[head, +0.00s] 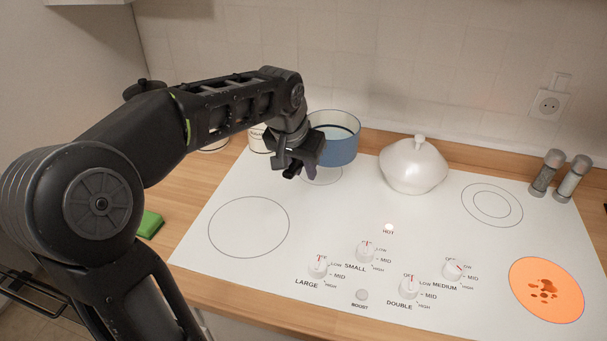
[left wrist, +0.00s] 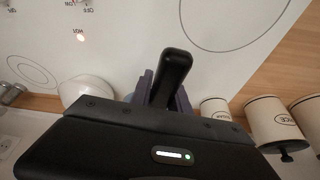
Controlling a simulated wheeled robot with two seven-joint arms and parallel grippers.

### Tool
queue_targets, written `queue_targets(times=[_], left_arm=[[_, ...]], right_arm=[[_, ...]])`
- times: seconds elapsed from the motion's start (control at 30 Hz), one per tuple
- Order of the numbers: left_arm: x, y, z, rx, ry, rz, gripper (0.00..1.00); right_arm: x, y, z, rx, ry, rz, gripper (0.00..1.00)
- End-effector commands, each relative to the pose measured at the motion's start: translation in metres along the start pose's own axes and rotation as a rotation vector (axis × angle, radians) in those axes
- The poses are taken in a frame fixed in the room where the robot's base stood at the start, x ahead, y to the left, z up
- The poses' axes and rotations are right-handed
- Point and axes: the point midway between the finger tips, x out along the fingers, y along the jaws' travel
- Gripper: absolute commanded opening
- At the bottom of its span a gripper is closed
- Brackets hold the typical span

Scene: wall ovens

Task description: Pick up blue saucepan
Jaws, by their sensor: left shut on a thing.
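My left gripper (head: 303,168) is at the pan's front left side, where the handle would be. In the left wrist view the gripper (left wrist: 166,90) is shut on the black handle (left wrist: 176,68), which sticks out between its fingers. My right gripper is not in view.
A white lidded pot (head: 413,166) stands just right of the saucepan. Two shakers (head: 546,173) stand at the far right. An orange burner (head: 546,290) has dark stains. White canisters (left wrist: 270,122) stand by the wall. A green sponge (head: 149,225) lies left of the cooktop.

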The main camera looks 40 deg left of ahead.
Motion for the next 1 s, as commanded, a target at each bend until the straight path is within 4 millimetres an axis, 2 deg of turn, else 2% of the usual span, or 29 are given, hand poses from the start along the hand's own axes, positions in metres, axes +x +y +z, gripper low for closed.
queue_targets(times=[0.27, 0.87, 1.0], left_arm=[[-0.0059, 0.0002, -0.0034, 0.000, 0.006, 0.000, 0.00], [-0.0055, 0.0001, -0.0032, 0.000, 0.006, 0.000, 0.00], [-0.0004, 0.0014, -0.0014, 0.002, 0.006, 0.002, 0.00]], right_arm=[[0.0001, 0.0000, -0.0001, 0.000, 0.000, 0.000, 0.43], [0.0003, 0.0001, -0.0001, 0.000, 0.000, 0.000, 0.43], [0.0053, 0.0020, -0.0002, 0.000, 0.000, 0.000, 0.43]])
